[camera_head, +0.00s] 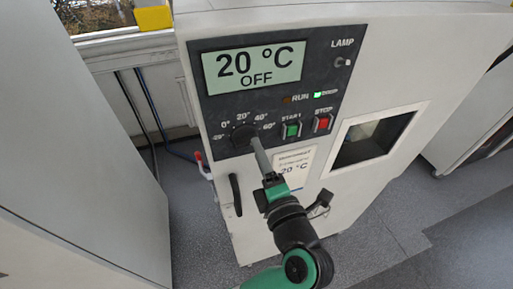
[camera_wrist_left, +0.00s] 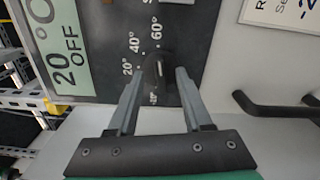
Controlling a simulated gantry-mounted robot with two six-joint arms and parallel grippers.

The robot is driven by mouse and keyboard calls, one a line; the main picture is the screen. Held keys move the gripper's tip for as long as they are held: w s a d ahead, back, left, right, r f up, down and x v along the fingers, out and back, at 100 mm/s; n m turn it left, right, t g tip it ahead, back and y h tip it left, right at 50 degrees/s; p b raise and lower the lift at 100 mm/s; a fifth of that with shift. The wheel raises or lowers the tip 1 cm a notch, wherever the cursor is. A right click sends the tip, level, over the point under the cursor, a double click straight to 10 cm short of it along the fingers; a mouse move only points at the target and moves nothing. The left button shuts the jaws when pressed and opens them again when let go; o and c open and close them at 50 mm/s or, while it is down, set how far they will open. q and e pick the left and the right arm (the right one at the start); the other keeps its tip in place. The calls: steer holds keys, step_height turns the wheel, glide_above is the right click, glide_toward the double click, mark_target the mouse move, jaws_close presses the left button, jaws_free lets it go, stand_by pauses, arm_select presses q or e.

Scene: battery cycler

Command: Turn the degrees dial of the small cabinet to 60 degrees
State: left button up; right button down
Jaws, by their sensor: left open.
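The small white cabinet (camera_head: 230,180) has a dark control panel with a display (camera_head: 254,67) reading 20 °C and OFF. Below it is the black degrees dial (camera_head: 244,136), with marks around it including 0°, 20°, 40° and 60°. The dial also shows in the left wrist view (camera_wrist_left: 158,68), with a small pale line on it; its exact setting is hard to tell. My left gripper (camera_head: 257,146) is at the dial, coming from the lower right. In the left wrist view its fingers (camera_wrist_left: 167,72) are open, one on each side of the dial. Contact cannot be told.
Green START (camera_head: 291,130) and red STOP (camera_head: 322,123) buttons sit right of the dial, with a LAMP switch (camera_head: 341,62) above. A paper label (camera_head: 293,166), a black handle (camera_head: 236,195) and a window recess (camera_head: 374,137) are nearby. A grey panel (camera_head: 70,150) stands at left.

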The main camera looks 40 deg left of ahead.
arm_select(q)
steer(key=b+v, duration=0.2)
steer(key=v, duration=0.6)
steer(key=shift+s+d, duration=0.15)
steer(key=shift+d, duration=0.15)
steer(key=shift+a+f, duration=0.1)
